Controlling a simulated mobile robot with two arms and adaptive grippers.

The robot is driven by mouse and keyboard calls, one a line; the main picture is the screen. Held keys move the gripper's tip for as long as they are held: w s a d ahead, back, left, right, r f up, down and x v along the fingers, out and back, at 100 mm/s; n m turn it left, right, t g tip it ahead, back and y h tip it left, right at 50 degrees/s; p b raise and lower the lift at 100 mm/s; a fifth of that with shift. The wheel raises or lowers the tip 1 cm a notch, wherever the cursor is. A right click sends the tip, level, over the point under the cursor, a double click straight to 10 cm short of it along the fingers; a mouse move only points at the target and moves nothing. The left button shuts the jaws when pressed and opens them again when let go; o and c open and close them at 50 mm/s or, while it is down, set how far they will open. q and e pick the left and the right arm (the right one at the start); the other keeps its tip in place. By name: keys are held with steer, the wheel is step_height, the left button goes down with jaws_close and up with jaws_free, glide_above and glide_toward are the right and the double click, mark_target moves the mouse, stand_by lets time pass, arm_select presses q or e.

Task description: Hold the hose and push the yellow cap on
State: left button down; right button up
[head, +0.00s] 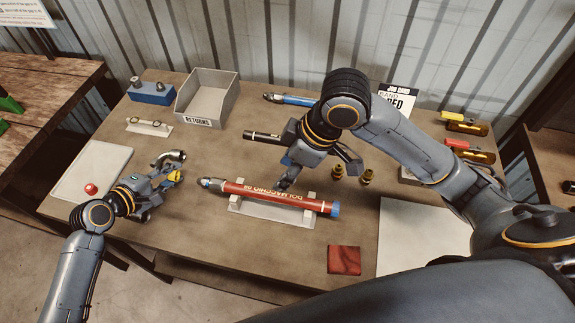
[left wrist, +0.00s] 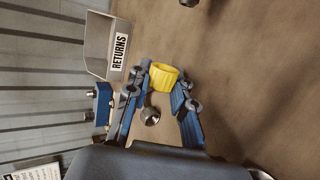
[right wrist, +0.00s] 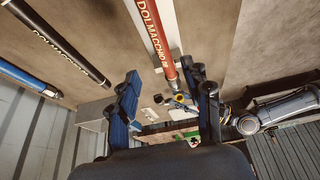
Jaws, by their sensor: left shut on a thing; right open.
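The red hose (head: 275,195) with gold lettering lies in a white cradle (head: 262,211) at the table's middle, its silver fitting (head: 210,184) at the left end and a blue end (head: 336,209) at the right. My left gripper (head: 168,181) is shut on the yellow cap (left wrist: 164,77), left of the silver fitting and apart from it. The cap also shows in the head view (head: 175,176). My right gripper (head: 310,172) is open above the hose. In the right wrist view, the hose (right wrist: 153,35) runs toward the space between the open fingers (right wrist: 163,80).
A silver elbow fitting (head: 170,156) is close behind my left gripper. A black hose (head: 262,135) and blue hose (head: 288,99) lie behind the red one. The grey returns bin (head: 208,98), small brass fittings (head: 367,176) and a red cloth (head: 344,260) are around.

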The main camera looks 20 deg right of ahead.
mark_target(267, 193)
steer(key=x, duration=1)
steer(key=shift+w+a+f, duration=0.1)
steer(key=shift+a+f, duration=0.15)
steer(key=shift+f, duration=0.1)
jaws_close()
stand_by(0.4)
